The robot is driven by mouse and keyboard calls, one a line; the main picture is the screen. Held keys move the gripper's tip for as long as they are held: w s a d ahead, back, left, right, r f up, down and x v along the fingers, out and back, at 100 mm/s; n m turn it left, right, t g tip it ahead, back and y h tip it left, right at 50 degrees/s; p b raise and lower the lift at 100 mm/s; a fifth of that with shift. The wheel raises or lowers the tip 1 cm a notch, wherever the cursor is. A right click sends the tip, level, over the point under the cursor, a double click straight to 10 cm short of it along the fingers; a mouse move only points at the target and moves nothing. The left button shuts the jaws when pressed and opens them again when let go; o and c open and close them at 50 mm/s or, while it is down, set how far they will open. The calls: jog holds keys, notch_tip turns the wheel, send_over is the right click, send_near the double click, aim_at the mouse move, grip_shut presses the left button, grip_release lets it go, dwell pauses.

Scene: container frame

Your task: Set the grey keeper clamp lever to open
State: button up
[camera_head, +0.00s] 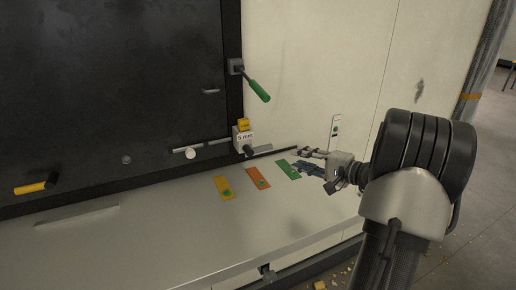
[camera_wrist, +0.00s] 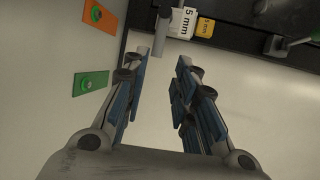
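I cannot tell for sure which part is the grey keeper clamp lever. A grey bar with a pale round end (camera_head: 190,153) lies along the foot of the dark panel. In the wrist view a short grey cylinder (camera_wrist: 161,36) stands beside the white "5 mm" block (camera_wrist: 182,22), just past my fingertips. My gripper (camera_head: 308,161) is above the ledge's right part, beside the green plate. In the wrist view its blue-padded fingers (camera_wrist: 160,65) are apart with nothing between them, and the cylinder is beyond them, not held.
A green-handled lever (camera_head: 258,90) sticks out from the panel's right edge. A yellow-handled lever (camera_head: 32,188) is at the far left. Yellow (camera_head: 223,187), orange (camera_head: 257,178) and green (camera_head: 288,169) plates lie on the ledge (camera_head: 190,235). The ledge's front part is clear.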

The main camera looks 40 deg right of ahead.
aim_at(265, 149)
jog(key=x, duration=1.7)
jog(key=shift+s, duration=0.1)
grip_shut()
